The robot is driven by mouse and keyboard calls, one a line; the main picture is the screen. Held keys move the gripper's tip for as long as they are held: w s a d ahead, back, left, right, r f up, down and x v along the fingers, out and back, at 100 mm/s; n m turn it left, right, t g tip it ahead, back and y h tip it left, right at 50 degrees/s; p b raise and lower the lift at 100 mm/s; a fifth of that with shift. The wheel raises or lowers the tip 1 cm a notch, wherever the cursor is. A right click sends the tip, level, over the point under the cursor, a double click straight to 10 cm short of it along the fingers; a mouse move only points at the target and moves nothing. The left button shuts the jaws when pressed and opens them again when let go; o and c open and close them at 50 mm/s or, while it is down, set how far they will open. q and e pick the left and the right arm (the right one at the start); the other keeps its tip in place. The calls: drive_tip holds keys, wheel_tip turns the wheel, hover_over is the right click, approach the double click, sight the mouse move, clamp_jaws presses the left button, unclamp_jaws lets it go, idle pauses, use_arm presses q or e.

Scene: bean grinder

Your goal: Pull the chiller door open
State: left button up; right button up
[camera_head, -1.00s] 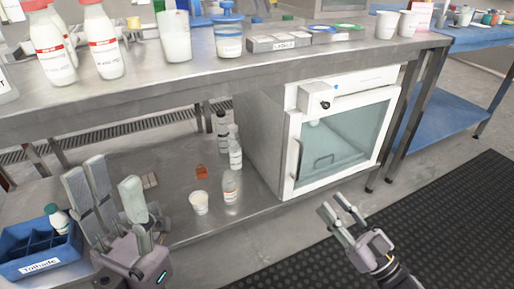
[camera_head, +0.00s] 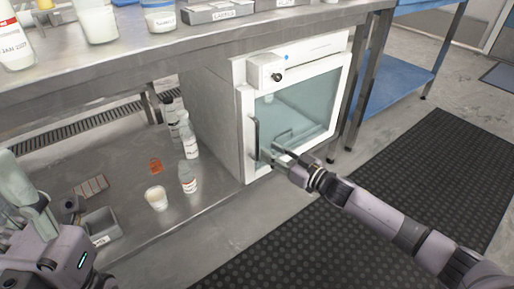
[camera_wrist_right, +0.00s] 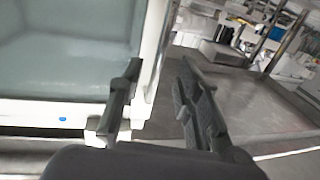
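The chiller (camera_head: 205,110) is a white box on the lower shelf. Its glass door (camera_head: 300,108) in a white frame looks closed. A dark upright handle (camera_head: 256,140) stands at the door's left side. My right gripper (camera_head: 268,153) is in front of the door by the handle's lower part. In the right wrist view its fingers (camera_wrist_right: 158,95) are apart, with a pale upright bar (camera_wrist_right: 155,45) between and beyond them; contact cannot be told. The left finger overlaps the door side. My left gripper (camera_head: 20,200) is at the left edge, partly cut off, its finger opening unclear.
Several bottles (camera_head: 189,143) and a white cup (camera_head: 156,197) stand on the lower shelf left of the chiller. A small grey tray (camera_head: 101,224) lies nearer my left arm. The worktop edge overhangs the chiller. The floor mat (camera_head: 400,180) in front is clear.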

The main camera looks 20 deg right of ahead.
sight(258, 143)
drive_tip(key=b+x, duration=0.2)
drive_tip(key=x, duration=0.4)
drive_tip(key=shift+w+a, duration=0.15)
drive_tip(key=shift+w, duration=0.05)
drive_tip(key=shift+c, duration=0.3)
clamp_jaws()
idle(0.4)
